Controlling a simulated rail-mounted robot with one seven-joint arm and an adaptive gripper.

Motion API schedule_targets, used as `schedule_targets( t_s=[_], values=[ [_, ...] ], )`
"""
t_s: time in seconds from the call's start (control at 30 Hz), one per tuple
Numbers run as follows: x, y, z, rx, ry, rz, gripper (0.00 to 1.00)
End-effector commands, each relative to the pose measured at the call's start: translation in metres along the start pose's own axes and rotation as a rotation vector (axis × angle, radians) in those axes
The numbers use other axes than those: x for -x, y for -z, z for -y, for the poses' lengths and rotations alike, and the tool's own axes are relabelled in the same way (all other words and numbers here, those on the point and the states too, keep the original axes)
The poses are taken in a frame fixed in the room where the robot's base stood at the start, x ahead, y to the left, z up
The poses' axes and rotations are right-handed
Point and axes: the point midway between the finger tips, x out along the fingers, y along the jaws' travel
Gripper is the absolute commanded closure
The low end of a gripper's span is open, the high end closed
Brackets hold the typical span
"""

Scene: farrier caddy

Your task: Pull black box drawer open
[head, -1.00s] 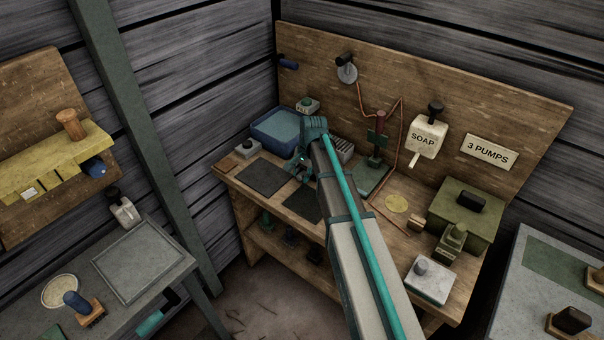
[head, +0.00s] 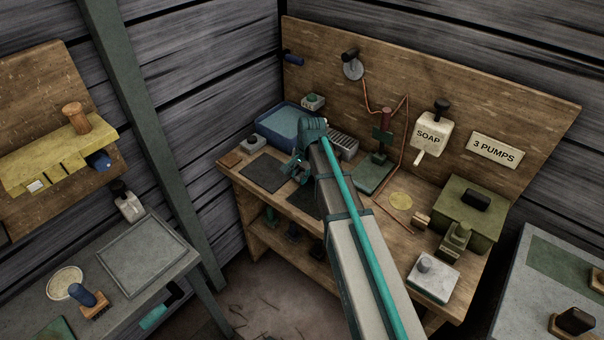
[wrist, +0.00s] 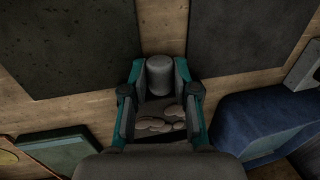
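In the wrist view my gripper (wrist: 159,72) has a teal finger on each side of an upright grey knob (wrist: 159,78), and the fingers appear closed on it. Just behind the knob is a dark, tray-like space with several pale, rounded lumps (wrist: 160,125), which looks like the inside of a partly open drawer. The rest of the drawer and its box are hidden by my gripper. In the head view my gripper (head: 297,166) is low over the bench's left half, and my arm covers the spot; a ribbed grey box (head: 343,146) shows just behind it.
Two dark mats (head: 262,174) lie at the bench front. A blue basin (head: 280,128) stands behind left, near the gripper. A green pump base (head: 374,176) stands to the right. An olive box (head: 468,210) and the soap dispenser (head: 428,135) are farther right.

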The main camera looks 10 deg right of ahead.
Motion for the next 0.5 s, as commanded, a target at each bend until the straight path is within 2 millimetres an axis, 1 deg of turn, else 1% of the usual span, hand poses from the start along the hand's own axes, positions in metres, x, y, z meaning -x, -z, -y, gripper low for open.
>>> schedule_targets(
  t_s=[0.03,0.13,0.17,0.5],
  values=[
    [-0.0003,-0.0038,-0.0009,0.0,-0.002,0.009,0.64],
    [-0.0003,-0.0032,-0.0008,0.001,-0.001,0.007,0.48],
    [-0.0003,-0.003,-0.0007,0.001,-0.001,0.007,0.46],
    [0.0021,-0.0018,-0.0004,0.001,-0.001,0.004,0.46]
  ],
)
